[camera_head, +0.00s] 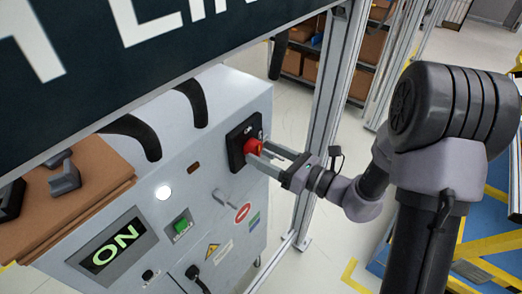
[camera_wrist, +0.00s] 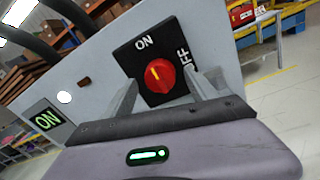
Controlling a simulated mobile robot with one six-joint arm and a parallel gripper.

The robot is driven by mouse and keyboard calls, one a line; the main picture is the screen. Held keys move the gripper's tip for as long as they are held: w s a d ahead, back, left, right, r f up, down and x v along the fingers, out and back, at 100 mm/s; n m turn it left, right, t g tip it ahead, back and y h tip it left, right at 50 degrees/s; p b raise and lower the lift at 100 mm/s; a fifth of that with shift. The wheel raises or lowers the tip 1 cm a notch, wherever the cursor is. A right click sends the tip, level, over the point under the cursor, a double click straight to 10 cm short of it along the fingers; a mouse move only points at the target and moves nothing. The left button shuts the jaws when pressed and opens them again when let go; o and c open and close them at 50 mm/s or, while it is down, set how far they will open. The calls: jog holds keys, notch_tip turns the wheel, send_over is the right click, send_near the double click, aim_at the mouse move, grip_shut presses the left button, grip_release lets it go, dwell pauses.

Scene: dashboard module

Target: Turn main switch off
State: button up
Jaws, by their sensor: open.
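The main switch is a red rotary knob (camera_head: 252,147) on a black square plate (camera_head: 237,139) on the front of a grey cabinet. In the wrist view the red knob (camera_wrist: 160,75) shows a yellow mark pointing up toward the ON label (camera_wrist: 143,42); the OFF label (camera_wrist: 184,58) is to the right. My gripper (camera_head: 264,157) is open, its two fingers at the knob, one on each side. In the wrist view the fingers (camera_wrist: 165,92) flank the knob's lower part. Whether they touch it is unclear.
The cabinet (camera_head: 205,150) also carries a lit ON display (camera_head: 110,247), a white lamp (camera_head: 163,192), a green button (camera_head: 180,226) and a small handle. A metal post (camera_head: 322,110) stands right of the cabinet, behind my gripper. Brown boards (camera_head: 100,190) lie at left.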

jog(key=shift+x, duration=0.8)
jog(key=c, duration=1.4)
